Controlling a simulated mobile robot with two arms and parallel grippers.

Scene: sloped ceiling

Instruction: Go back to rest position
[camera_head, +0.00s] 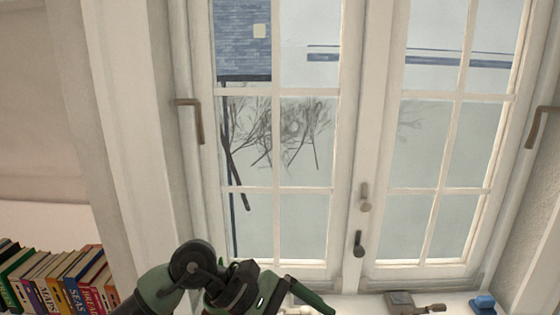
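My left arm comes in at the bottom left, green and black, and bends at a round dark joint. Its dark end section, where my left gripper (262,290) seems to be, sits low in the picture, in front of the window's lower edge. I cannot make out the fingertips, so I cannot tell whether it is open or shut. No held object can be made out. My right arm and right gripper are not in view.
A white double window (352,130) with metal handles fills the middle. A row of books (62,280) stands at the lower left. A grey-brown object (400,299) and a small blue object (484,302) lie along the bottom right. A pale object beside my arm is partly hidden.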

